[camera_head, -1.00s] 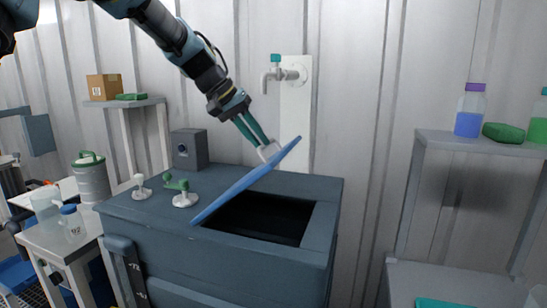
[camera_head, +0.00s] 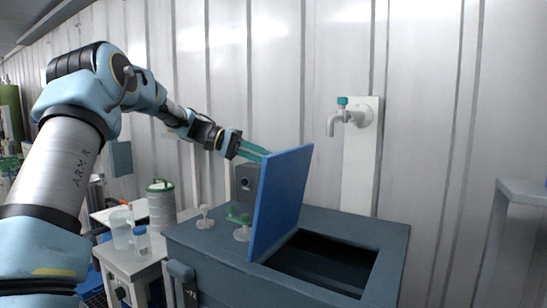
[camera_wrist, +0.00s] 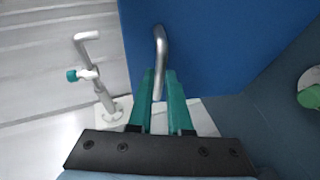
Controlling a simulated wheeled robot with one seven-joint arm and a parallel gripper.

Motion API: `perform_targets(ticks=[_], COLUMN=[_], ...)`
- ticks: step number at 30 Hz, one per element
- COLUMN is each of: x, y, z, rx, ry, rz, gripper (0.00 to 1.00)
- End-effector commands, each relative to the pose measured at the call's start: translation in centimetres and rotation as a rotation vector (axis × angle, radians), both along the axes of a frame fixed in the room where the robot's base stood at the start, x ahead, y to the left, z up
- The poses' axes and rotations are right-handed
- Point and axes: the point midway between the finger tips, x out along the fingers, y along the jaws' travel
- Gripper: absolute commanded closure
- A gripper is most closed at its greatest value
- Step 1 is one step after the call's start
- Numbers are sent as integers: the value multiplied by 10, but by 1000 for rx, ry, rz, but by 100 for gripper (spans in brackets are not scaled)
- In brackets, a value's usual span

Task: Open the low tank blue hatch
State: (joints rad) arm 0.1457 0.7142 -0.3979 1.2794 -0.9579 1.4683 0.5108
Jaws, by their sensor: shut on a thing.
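The blue hatch (camera_head: 281,200) stands nearly upright at the left edge of the dark square opening (camera_head: 325,262) in the top of the low grey-blue tank (camera_head: 385,232). In the wrist view the hatch (camera_wrist: 225,45) fills the upper middle, with a metal handle (camera_wrist: 160,60) on its face. My gripper (camera_head: 262,153) reaches the hatch from the left, behind its upper edge. In the wrist view the green fingers of my gripper (camera_wrist: 160,90) are shut on the lower end of the handle. In the head view the handle is hidden behind the hatch.
A wall tap (camera_head: 345,117) is behind the tank. Small valves (camera_head: 241,222) and a grey box (camera_head: 247,180) stand on the tank top left of the hatch. A side table with a canister (camera_head: 160,203) and beakers is further left. A shelf (camera_head: 522,190) is at right.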

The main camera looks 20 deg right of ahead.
Motion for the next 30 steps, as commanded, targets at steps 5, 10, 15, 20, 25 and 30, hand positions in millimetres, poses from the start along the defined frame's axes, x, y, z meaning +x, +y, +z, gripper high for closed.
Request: perform_targets(ticks=[5, 10, 15, 20, 25, 30], x=[5, 5, 5, 5, 5, 5], y=[3, 3, 3, 3, 3, 3], z=[0, 0, 0, -1, -1, -1], rx=[-12, -13, -12, -11, -11, -11], ry=[16, 18, 18, 18, 18, 18], rz=[2, 2, 2, 2, 1, 0], gripper=[100, 100, 100, 67, 53, 53])
